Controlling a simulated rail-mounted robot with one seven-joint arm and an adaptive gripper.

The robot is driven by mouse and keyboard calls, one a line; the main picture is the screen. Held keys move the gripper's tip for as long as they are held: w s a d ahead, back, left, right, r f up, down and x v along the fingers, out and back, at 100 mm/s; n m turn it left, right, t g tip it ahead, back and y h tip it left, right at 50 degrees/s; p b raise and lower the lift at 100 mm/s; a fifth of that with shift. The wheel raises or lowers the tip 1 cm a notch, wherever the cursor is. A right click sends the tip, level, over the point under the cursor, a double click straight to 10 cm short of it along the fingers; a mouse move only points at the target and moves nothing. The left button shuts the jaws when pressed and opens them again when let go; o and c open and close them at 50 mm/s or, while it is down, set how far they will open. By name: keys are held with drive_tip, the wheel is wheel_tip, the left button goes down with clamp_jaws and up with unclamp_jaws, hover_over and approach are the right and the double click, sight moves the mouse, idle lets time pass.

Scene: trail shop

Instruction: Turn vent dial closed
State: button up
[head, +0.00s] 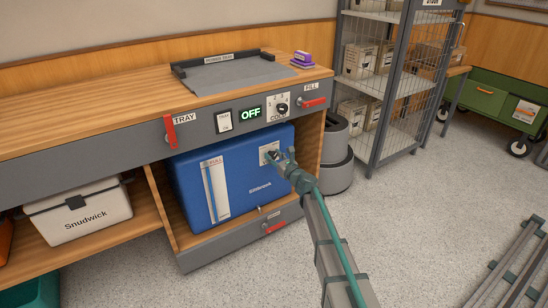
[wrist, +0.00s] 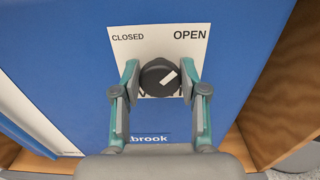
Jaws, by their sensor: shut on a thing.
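The vent dial (wrist: 159,80) is a round black knob with a white pointer mark, on a white plate (wrist: 160,42) labelled CLOSED at left and OPEN at right. Its pointer mark slants toward the upper right, on the OPEN side. The plate is on the front of a blue tank (head: 230,190) under the counter. My gripper (wrist: 160,82) is shut on the dial, one finger on each side. In the head view my gripper (head: 275,158) covers the dial and part of the plate (head: 264,150).
The tank sits in a wooden bay below a counter panel with red levers (head: 171,130), a display reading OFF (head: 251,112) and a knob (head: 282,107). A white cooler (head: 80,212) stands at left. Grey round bins (head: 336,150) stand right of the bay.

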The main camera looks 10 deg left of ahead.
drive_tip(key=shift+f+n+b, duration=0.1)
drive_tip(key=shift+n+b, duration=0.2)
drive_tip(key=shift+b, duration=0.1)
drive_tip(key=n+b, duration=0.4)
drive_tip(key=shift+f+b, duration=0.2)
drive_tip(key=shift+b, duration=0.2)
drive_tip(key=n+b, duration=0.4)
drive_tip(key=shift+s+a+n, duration=0.1)
drive_tip(key=shift+n, duration=0.3)
drive_tip(key=n+b, duration=0.1)
drive_tip(key=n, duration=0.2)
drive_tip(key=shift+r+n+b, duration=0.15)
drive_tip(key=shift+n+b, duration=0.15)
drive_tip(key=shift+b, duration=0.1)
drive_tip(key=n, duration=0.4)
drive_tip(key=shift+n, duration=0.4)
drive_tip(key=o, duration=1.1)
drive_tip(key=shift+s, duration=0.1)
